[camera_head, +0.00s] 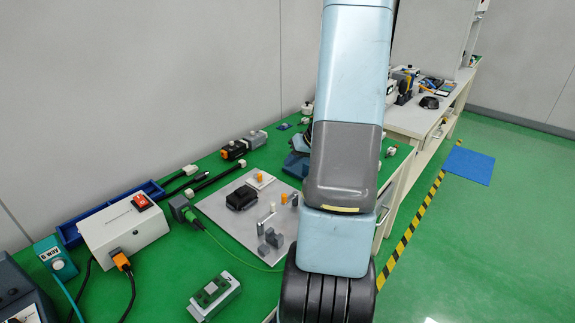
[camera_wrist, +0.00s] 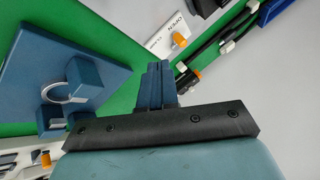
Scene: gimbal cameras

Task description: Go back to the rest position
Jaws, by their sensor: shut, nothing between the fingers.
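My gripper (camera_wrist: 157,72) shows in the wrist view as two dark blue fingers pressed together, shut and empty. Its fingertips point over the green bench top (camera_wrist: 125,30). In the head view my light blue and grey arm stands upright in front of the camera, and my gripper is hidden behind it. No object touches the fingers in the wrist view. A blue plate with blue blocks and a grey ring (camera_wrist: 72,92) lies left of the fingers.
A grey board (camera_head: 222,208) carries a black block and small fittings. A white box with a red switch (camera_head: 122,230) and a blue tray (camera_head: 72,232) stand left. A green-and-grey device (camera_head: 215,296) lies in front. Open floor with yellow-black tape (camera_head: 412,228) lies right.

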